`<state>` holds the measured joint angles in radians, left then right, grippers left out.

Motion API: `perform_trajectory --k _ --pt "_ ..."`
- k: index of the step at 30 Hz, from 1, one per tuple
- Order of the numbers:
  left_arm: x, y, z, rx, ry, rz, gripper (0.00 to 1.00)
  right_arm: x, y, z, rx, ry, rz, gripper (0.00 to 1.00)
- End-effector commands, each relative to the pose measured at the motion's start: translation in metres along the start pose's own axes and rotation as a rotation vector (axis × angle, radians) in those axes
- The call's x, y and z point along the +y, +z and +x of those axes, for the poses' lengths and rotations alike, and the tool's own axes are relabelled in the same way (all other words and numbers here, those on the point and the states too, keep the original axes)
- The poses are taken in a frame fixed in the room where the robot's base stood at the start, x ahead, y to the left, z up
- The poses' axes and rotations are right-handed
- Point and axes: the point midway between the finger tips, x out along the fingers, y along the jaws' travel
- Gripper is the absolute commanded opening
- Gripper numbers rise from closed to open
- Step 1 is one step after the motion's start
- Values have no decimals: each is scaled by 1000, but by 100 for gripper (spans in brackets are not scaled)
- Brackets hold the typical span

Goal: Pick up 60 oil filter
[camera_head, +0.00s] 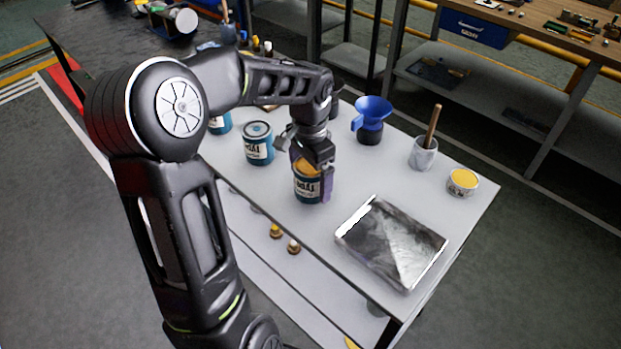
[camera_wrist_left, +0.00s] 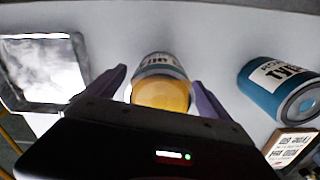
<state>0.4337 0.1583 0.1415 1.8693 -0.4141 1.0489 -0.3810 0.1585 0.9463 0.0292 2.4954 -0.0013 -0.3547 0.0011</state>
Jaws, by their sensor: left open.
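A can-shaped filter with an orange top and a dark, white-lettered label (camera_head: 306,190) stands upright on the light grey table. I take it to be the oil filter. My left gripper (camera_head: 314,178) is open, pointing down, with its purple fingers beside the filter's upper part. In the left wrist view the filter (camera_wrist_left: 160,66) lies between the two spread fingers of the gripper (camera_wrist_left: 160,84), its orange top nearest the camera. I cannot tell whether either finger touches it. The gripper hides part of the filter in the head view.
A blue can (camera_head: 258,145) stands behind and left of the filter. A shiny metal tray (camera_head: 391,243) lies front right. A blue funnel (camera_head: 371,112), a cup with a wooden handle (camera_head: 423,155) and a yellow-filled tin (camera_head: 463,182) stand towards the right. Bare tabletop separates them.

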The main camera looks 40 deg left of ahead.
Motion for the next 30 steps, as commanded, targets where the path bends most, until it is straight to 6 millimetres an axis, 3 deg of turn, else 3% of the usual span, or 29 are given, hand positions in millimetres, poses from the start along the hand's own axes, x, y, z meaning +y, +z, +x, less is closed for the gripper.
perform_trajectory --k 13,30 --pt "0 0 -1 0 0 0 92 0 0 0 0 0 0 94" --pt "0 0 -1 0 0 0 45 0 0 0 0 0 0 94"
